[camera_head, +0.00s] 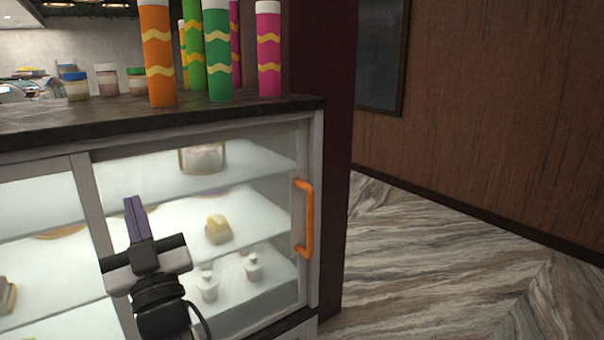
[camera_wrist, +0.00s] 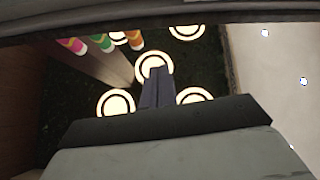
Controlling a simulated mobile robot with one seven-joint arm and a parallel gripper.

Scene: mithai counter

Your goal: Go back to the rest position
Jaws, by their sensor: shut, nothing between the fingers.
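My gripper (camera_head: 134,218) is in front of the glass display case in the head view, its fingers pointing up and together. It is shut and empty. In the wrist view the dark purple fingers (camera_wrist: 158,88) show closed in the middle, against a dark ceiling with round lights. The gripper appears apart from the case's orange door handle (camera_head: 305,219), which is to its right. The lower part of my arm runs out of the bottom of the head view.
The display case (camera_head: 316,200) has a closed-looking glass door; its shelves hold a yellow block (camera_head: 218,229) and small white pots (camera_head: 252,267). Colourful tubes (camera_head: 219,50) and jars (camera_head: 76,87) stand on its dark top (camera_head: 230,111). Open marble floor (camera_head: 430,265) lies to the right, before a wooden wall (camera_head: 500,110).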

